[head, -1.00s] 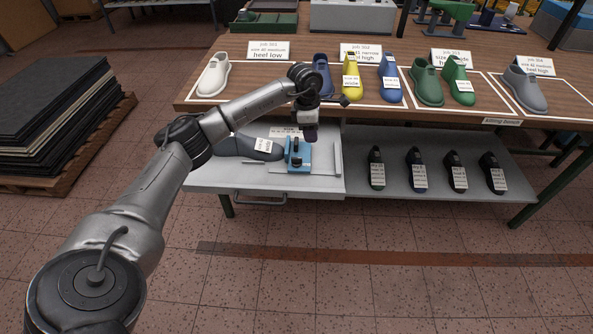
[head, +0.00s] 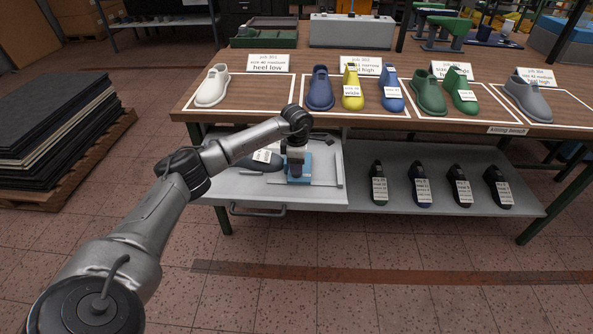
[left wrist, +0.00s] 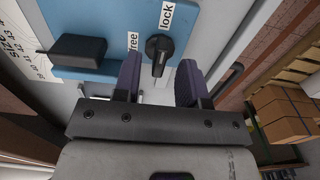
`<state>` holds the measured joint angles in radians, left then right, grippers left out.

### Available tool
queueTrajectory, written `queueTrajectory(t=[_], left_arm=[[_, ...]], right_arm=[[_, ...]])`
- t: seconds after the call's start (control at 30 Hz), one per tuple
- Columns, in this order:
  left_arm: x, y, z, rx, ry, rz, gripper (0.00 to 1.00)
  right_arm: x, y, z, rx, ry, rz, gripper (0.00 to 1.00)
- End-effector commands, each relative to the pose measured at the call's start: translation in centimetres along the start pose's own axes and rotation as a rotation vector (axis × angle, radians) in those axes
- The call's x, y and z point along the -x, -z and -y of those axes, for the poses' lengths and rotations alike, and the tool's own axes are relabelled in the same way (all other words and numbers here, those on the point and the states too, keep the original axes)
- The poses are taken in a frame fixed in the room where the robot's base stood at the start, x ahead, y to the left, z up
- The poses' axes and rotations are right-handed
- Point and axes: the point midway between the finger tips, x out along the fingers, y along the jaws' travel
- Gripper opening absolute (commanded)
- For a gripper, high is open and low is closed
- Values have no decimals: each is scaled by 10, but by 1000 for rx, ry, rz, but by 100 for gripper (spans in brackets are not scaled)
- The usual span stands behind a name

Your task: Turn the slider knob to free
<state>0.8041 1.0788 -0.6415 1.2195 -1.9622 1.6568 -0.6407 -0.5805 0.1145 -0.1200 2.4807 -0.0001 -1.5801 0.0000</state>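The slider knob (left wrist: 159,50) is black, on a blue block (left wrist: 85,20) marked "free" and "lock" in the left wrist view. Its long grip runs up and down in that picture, with the "lock" label (left wrist: 167,15) above it and the "free" label (left wrist: 133,42) to its left. My left gripper (left wrist: 159,66) is open, with its two dark fingers on either side of the knob; contact cannot be told. In the head view the left gripper (head: 296,168) is over the blue block (head: 306,172) and hides the knob. My right gripper is not in view.
A black lug (left wrist: 78,50) stands on the blue block beside the knob. A dark last (head: 262,164) with a tag lies left of the block on the pale drawer (head: 225,188). Several black lasts stand on the shelf to the right. The bench top (head: 290,92) overhangs behind.

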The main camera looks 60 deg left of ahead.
Motion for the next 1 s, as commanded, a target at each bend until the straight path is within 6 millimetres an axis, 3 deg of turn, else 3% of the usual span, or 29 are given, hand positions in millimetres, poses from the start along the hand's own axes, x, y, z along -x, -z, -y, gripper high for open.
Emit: queueTrajectory(t=[0.2, 0.57, 0.9, 1.0], left_arm=[[-14, 0, 0, 1, -1, 0, 38], [-16, 0, 0, 1, -1, 0, 38], [-16, 0, 0, 0, 0, 1, 6], [-16, 0, 0, 0, 0, 1, 0]], right_arm=[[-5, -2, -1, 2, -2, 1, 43], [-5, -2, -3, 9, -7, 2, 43], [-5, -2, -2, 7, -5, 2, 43], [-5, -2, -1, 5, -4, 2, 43]])
